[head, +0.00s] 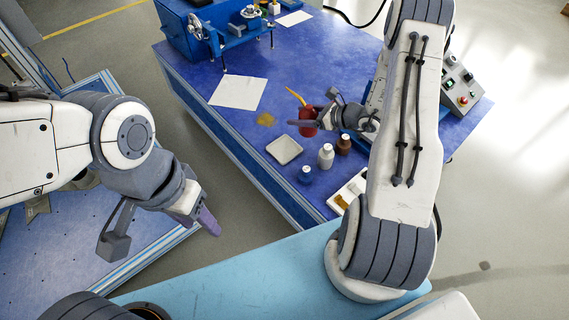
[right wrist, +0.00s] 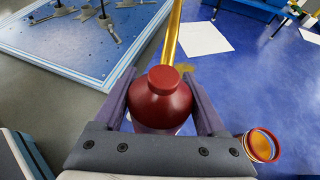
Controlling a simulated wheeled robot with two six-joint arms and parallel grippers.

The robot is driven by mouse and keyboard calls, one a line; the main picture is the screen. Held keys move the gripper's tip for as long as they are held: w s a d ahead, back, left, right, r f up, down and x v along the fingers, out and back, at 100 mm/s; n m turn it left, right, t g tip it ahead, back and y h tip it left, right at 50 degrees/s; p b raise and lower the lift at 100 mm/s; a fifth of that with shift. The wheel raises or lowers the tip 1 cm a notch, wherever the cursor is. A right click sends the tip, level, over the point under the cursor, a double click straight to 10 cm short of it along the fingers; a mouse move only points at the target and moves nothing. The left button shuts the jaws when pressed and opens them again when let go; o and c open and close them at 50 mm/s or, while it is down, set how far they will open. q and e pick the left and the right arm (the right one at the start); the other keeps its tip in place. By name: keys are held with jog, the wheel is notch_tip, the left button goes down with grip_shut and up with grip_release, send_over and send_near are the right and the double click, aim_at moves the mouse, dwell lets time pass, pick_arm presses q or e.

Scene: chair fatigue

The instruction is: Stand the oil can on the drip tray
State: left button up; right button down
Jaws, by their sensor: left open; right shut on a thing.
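The oil can (head: 308,127) is red with a thin yellow spout. My right gripper (head: 304,118) is shut on its body, over the blue bench. In the right wrist view the oil can (right wrist: 162,100) is between the two fingers of the right gripper (right wrist: 160,105), with its spout pointing away. Whether its base touches the bench is hidden. The drip tray (head: 284,149) is a shallow, pale square dish, empty, nearer to me and a little left of the can. My left gripper (head: 208,220) is open and empty, over the floor gap left of the bench.
A white bottle (head: 326,156), a brown jar (head: 343,145) and a small blue jar (head: 306,174) stand right of and in front of the tray. A yellowish stain (head: 266,119) and a white sheet (head: 238,92) lie behind it. A control box (head: 460,88) is at right.

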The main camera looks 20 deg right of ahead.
pick_arm(q)
notch_tip(320, 180, down, 12)
jog(key=b, duration=0.9)
jog(key=shift+r, duration=0.15)
pick_arm(e)
jog(key=w+d+f+m+t+h, duration=0.1)
jog(key=w+d+f+m+t, duration=0.1)
jog(key=w+d, duration=0.4)
jog(key=shift+w+f, duration=0.2)
jog(key=shift+f, duration=0.5)
jog(key=a+f+b, duration=0.1)
jog(key=a+f, duration=0.1)
jog(key=a, duration=0.2)
jog(key=a+f+b, duration=0.1)
jog(key=a+f, duration=0.1)
jog(key=a, duration=0.1)
jog(key=a+f+b, duration=0.1)
jog(key=a+f, duration=0.2)
jog(key=a, duration=0.1)
jog(key=shift+a+f+b, duration=0.1)
jog(key=shift+a+b, duration=0.2)
jog(key=shift+b, duration=0.05)
pick_arm(q)
jog(key=shift+f+b, duration=0.7)
jog(key=shift+f, duration=1.75)
pick_arm(e)
jog(key=shift+f, duration=1.7)
